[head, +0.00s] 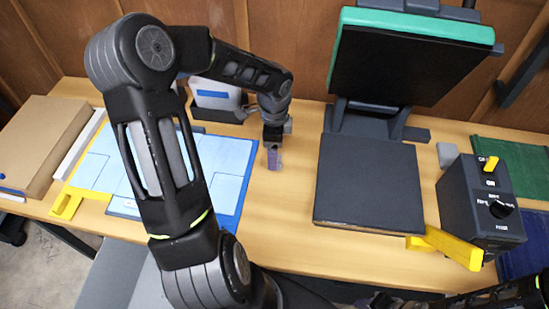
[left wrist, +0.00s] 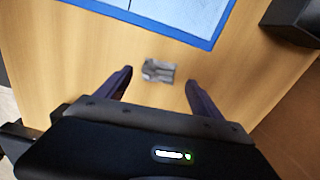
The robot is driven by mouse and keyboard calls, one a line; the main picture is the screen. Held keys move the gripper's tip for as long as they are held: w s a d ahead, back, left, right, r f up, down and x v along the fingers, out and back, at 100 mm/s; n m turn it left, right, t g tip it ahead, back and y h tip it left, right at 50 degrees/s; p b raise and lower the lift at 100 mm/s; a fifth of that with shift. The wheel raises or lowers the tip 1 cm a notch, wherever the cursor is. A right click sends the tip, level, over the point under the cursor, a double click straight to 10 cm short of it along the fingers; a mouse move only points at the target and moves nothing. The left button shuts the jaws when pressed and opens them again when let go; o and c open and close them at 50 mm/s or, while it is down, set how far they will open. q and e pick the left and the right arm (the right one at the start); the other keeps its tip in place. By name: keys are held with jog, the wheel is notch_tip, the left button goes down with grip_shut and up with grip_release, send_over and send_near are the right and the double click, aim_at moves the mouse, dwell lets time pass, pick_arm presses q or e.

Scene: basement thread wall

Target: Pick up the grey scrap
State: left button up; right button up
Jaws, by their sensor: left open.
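The grey scrap (left wrist: 158,70) is a small, crumpled-looking piece lying on the wooden table, seen in the left wrist view. My left gripper (left wrist: 159,78) is open, with one finger on each side of the scrap in that view. The fingers do not appear to touch it, and the height of the fingertips above the table is hard to tell. In the head view my left gripper (head: 273,160) points down at the table between the blue-edged sheet and the press. I cannot make out the scrap there; the gripper seems to hide it. My right gripper does not show.
The blue-edged mat (head: 233,188) lies left of my left gripper. A heat press with a dark lower plate (head: 368,185) and raised green-edged top (head: 420,25) stands right. A dark holder (head: 205,108) is behind. A control box (head: 480,210) and yellow handle (head: 450,245) are farther right.

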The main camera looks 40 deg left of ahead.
pick_arm(q)
notch_tip(320, 180, down, 3)
jog(key=shift+a+f, duration=0.1)
dwell(0.6)
jog(key=c, duration=1.4)
jog(key=shift+r, duration=0.2)
notch_tip(320, 180, up, 10)
jog(key=shift+f, duration=0.15)
